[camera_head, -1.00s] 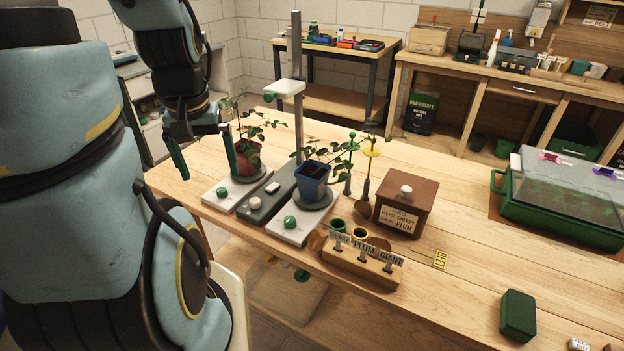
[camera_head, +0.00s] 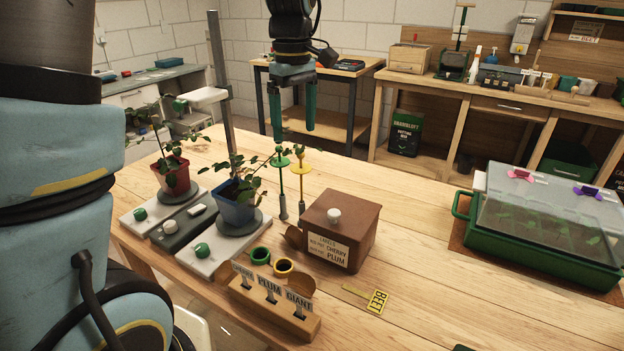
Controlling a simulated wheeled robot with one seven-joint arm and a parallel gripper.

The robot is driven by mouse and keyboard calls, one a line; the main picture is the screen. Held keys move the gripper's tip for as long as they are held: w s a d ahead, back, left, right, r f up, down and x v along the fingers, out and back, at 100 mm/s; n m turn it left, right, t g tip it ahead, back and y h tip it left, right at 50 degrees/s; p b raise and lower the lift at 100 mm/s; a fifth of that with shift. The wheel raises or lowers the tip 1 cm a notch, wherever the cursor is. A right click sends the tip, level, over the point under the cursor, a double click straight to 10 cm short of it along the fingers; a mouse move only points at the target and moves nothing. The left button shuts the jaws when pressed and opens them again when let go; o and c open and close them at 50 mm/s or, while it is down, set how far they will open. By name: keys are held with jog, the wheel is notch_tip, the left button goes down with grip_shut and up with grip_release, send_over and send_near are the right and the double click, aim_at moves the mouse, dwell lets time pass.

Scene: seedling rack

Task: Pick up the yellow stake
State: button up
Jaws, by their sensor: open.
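The yellow stake (camera_head: 302,185) stands upright on the table behind the brown box, with a yellow disc near its top and a dark grey base. A similar green stake (camera_head: 282,187) stands just to its left. My gripper (camera_head: 292,138) points down with its two green fingers apart and nothing between them. In the picture its fingertips are just above the tops of the two stakes; I cannot tell the exact depth between them. Leaves of the blue-potted plant reach close to the stakes.
A brown label box (camera_head: 328,237) stands right in front of the stakes. Plants in a red pot (camera_head: 172,176) and a blue pot (camera_head: 232,208) are to the left, beside a grey post (camera_head: 222,80). A label block (camera_head: 272,308) is in front. A green propagator (camera_head: 535,250) is at right.

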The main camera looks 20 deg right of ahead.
aim_at(300, 158)
jog(key=shift+d+f, duration=0.25)
jog(key=shift+f, duration=0.1)
notch_tip(300, 158, down, 4)
jog(key=shift+f+p, duration=0.15)
jog(key=shift+p, duration=0.3)
jog(key=shift+d+f+p, duration=0.2)
jog(key=shift+f+p, duration=0.7)
jog(key=shift+f, duration=1.9)
grip_shut()
